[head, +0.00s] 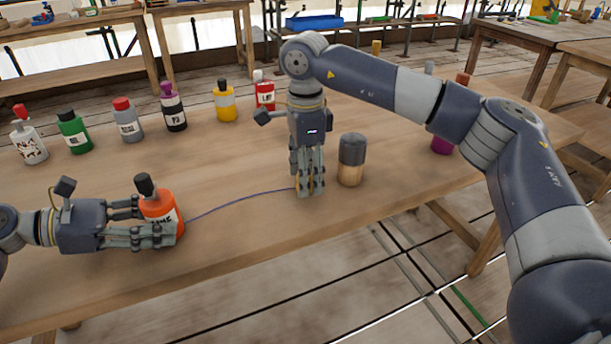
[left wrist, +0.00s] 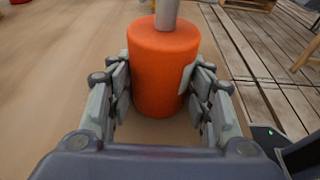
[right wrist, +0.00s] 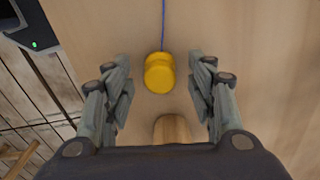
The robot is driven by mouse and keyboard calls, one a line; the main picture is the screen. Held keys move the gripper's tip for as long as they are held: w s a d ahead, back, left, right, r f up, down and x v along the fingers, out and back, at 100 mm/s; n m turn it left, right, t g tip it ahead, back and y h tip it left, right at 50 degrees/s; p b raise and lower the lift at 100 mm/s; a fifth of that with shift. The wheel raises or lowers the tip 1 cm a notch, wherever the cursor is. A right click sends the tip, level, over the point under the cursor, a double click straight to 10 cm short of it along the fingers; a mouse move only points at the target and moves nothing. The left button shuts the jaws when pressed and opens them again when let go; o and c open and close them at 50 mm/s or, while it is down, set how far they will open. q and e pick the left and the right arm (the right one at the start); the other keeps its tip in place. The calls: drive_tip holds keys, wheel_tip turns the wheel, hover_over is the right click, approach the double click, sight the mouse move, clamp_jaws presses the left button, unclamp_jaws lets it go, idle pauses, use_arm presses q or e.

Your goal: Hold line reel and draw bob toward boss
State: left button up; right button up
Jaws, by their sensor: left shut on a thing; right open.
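The orange line reel (head: 159,207) is an upright bottle-like thing with a dark cap and a label, at the left of the table. My left gripper (head: 152,222) is shut around its body; the left wrist view shows the orange reel (left wrist: 163,70) between the fingers. A thin blue line (head: 240,201) runs from the reel to the yellow bob (right wrist: 159,73). My right gripper (head: 310,190) points down over the bob, its open fingers either side of it. In the head view the fingers mostly hide the bob. The boss (head: 350,172), wooden with a dark grey top, stands just right of it.
Several bottles stand along the back of the table (head: 250,245): white, green (head: 73,132), grey, black, yellow (head: 225,105) and red (head: 264,92). A purple thing (head: 442,145) is partly behind my right arm. The table's front middle is clear.

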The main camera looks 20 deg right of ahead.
wheel_tip(320, 180, up, 11)
idle(0.3)
use_arm(q)
drive_tip(key=o, duration=0.9)
drive_tip(key=shift+a, duration=0.1)
drive_tip(key=v, duration=1.1)
drive_tip(key=shift+a+r, duration=0.15)
drive_tip(key=shift+a, duration=0.25)
drive_tip(key=shift+r, duration=0.15)
use_arm(e)
drive_tip(key=shift+r, duration=0.1)
